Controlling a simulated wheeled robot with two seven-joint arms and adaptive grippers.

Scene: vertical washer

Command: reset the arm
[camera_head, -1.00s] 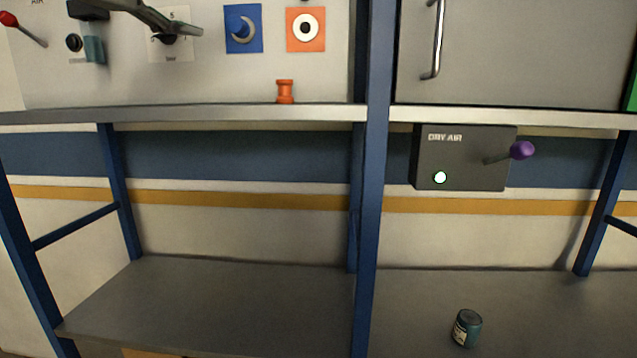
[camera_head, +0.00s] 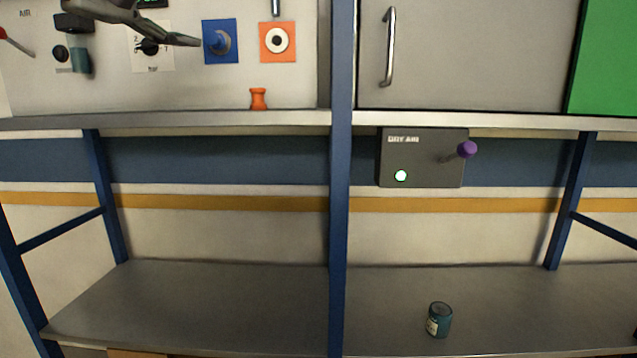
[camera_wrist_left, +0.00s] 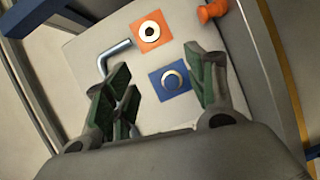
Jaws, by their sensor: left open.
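My left gripper (camera_head: 190,41) comes in at the top left of the head view, in front of the grey control panel (camera_head: 215,88). In the left wrist view the left gripper (camera_wrist_left: 165,95) has its green-padded fingers spread apart with nothing between them. Beyond the fingers are a blue plate with a round knob (camera_wrist_left: 171,80) and an orange plate with a white ring (camera_wrist_left: 151,31). A bent metal handle (camera_wrist_left: 113,54) is beside the left finger. My right gripper is not in either view.
An orange spool-shaped piece (camera_head: 258,99) stands on the upper shelf edge. A dark DRY AIR box (camera_head: 421,160) with a purple-knobbed lever (camera_head: 467,149) hangs below. A teal can (camera_head: 439,320) stands on the lower shelf (camera_head: 200,305). A blue post (camera_head: 340,200) divides the rack.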

